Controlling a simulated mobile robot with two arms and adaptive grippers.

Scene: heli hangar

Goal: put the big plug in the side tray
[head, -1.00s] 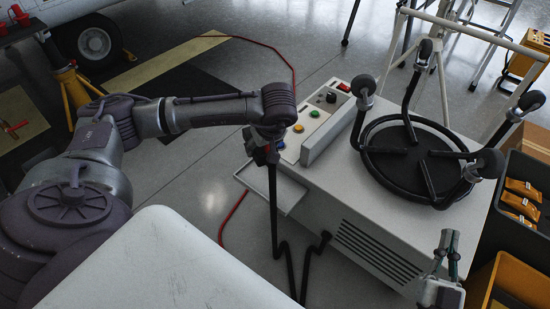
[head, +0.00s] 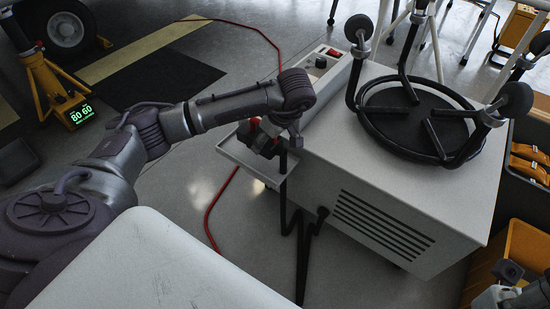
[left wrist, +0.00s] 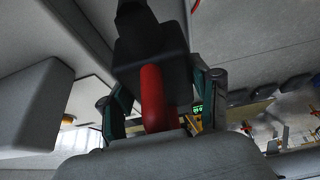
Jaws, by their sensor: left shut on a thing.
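My left gripper (head: 266,136) is shut on the big plug (head: 265,146), a dark block with a red part. In the left wrist view the plug's black body (left wrist: 150,60) and red part (left wrist: 152,95) sit between the fingers (left wrist: 155,110). A black cable (head: 283,190) hangs from the plug toward the floor. The side tray (head: 232,158) is a shallow pale tray on the cart's left side. The plug appears over the tray; whether it touches is hidden. My right gripper (head: 512,285) is partly cut off at the lower right, its fingers unclear.
The white cart (head: 390,195) carries a black round frame with padded posts (head: 415,120) on top and a control panel (head: 322,65) behind the tray. Black and yellow bins (head: 515,245) stand at the right. A red hose (head: 215,205) lies on the floor.

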